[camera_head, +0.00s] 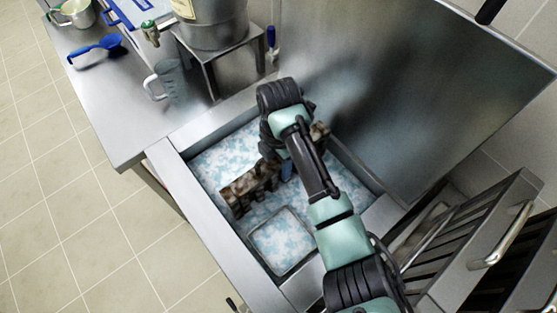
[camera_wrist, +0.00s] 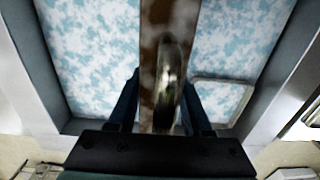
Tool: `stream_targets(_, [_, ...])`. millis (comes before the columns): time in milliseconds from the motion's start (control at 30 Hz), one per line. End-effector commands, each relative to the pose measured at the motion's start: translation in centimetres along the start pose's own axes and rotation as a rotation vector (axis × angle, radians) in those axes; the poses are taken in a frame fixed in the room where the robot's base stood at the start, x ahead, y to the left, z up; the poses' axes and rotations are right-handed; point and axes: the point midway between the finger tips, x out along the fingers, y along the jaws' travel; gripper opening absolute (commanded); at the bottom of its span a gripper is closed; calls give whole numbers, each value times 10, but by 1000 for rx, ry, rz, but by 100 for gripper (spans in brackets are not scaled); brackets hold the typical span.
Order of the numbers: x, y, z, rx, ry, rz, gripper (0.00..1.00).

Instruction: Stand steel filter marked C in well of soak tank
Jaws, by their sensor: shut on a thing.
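A greasy, brown-stained steel filter (camera_head: 250,188) spans the soak tank (camera_head: 178,172) diagonally in the head view, seen as a narrow upright slab. No letter C can be made out on it. My gripper (camera_head: 286,168) is shut on the filter near its middle, from above. In the wrist view the filter (camera_wrist: 155,60) runs edge-on between my two fingers (camera_wrist: 160,115), with a curved metal handle on its edge. The well (camera_head: 282,242) is a metal-framed rectangle of foam at the tank's near end. It also shows in the wrist view (camera_wrist: 221,100), right of the filter. Foam hides the filter's lower edge.
A large pot (camera_head: 213,22) stands on a steel stand behind the tank, beside a clear jug (camera_head: 164,80). A blue utensil (camera_head: 97,49) lies on the counter. A tall steel panel (camera_head: 430,90) rises to the right, with a slotted rack (camera_head: 470,245) below it.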

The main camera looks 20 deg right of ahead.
Motion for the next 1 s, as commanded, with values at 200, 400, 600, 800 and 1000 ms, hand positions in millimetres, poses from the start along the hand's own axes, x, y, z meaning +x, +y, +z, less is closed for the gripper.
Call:
stream_targets(200, [20,1,1,0,-2,3,0])
stream_targets(400, [38,1,1,0,-2,3,0])
stream_targets(600, [55,2,1,0,-2,4,0])
stream_targets(800, [72,1,1,-1,-2,4,0])
stream_targets(1000, [90,1,1,0,-2,4,0])
